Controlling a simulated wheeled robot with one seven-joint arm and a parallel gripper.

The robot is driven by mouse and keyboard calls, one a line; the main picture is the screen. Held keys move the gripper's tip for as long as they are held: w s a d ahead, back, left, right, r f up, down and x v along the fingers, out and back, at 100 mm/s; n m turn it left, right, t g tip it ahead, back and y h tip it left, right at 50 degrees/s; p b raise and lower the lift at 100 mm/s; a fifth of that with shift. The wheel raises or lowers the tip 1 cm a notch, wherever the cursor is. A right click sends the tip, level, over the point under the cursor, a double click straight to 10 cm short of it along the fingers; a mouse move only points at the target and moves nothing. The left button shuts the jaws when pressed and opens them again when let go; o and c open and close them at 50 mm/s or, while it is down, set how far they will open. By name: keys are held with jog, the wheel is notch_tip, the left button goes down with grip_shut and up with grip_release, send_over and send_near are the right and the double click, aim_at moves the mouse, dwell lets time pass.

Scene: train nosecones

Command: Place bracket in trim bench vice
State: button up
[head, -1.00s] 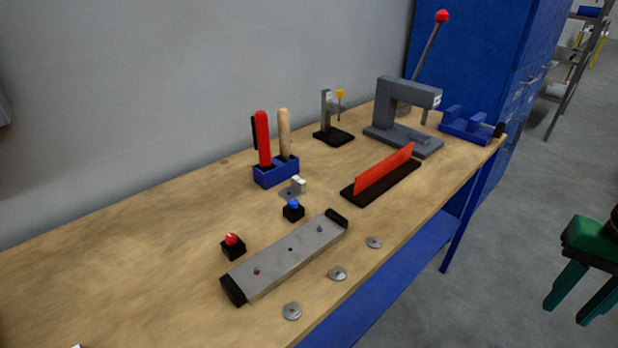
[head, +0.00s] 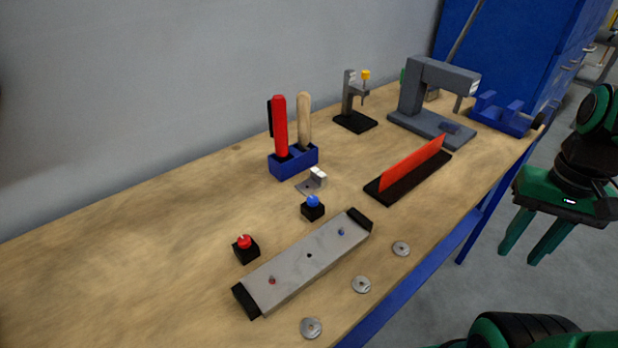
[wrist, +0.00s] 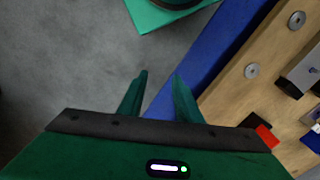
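A small grey metal piece with a flat plate and a pale upright block (head: 318,178), which looks like the bracket, lies on the bench just in front of the blue tool holder. The blue vice (head: 500,115) stands at the far right end of the bench, behind the red-bladed fixture. My green gripper (head: 518,258) hangs off the bench's front edge at the right, over the floor. Its two fingers are apart with nothing between them. In the wrist view the open fingers (wrist: 160,75) point over grey floor beside the blue bench edge.
The wooden bench (head: 150,230) carries a long grey plate fixture (head: 300,268), red and blue buttons, several washers, a red strip on a black base (head: 410,165), a grey press (head: 425,100) and a small stand (head: 352,110). The left of the bench is clear.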

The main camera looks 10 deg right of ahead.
jog(key=shift+o, duration=0.6)
jog(key=shift+s+a+r, duration=0.1)
jog(key=shift+s+r, duration=0.05)
jog(key=shift+r, duration=0.1)
jog(key=n+t+y, duration=0.2)
jog(key=n+t, duration=0.2)
jog(key=n, duration=0.9)
send_near(319, 172)
jog(key=shift+x, duration=4.35)
jog(key=shift+c, duration=0.5)
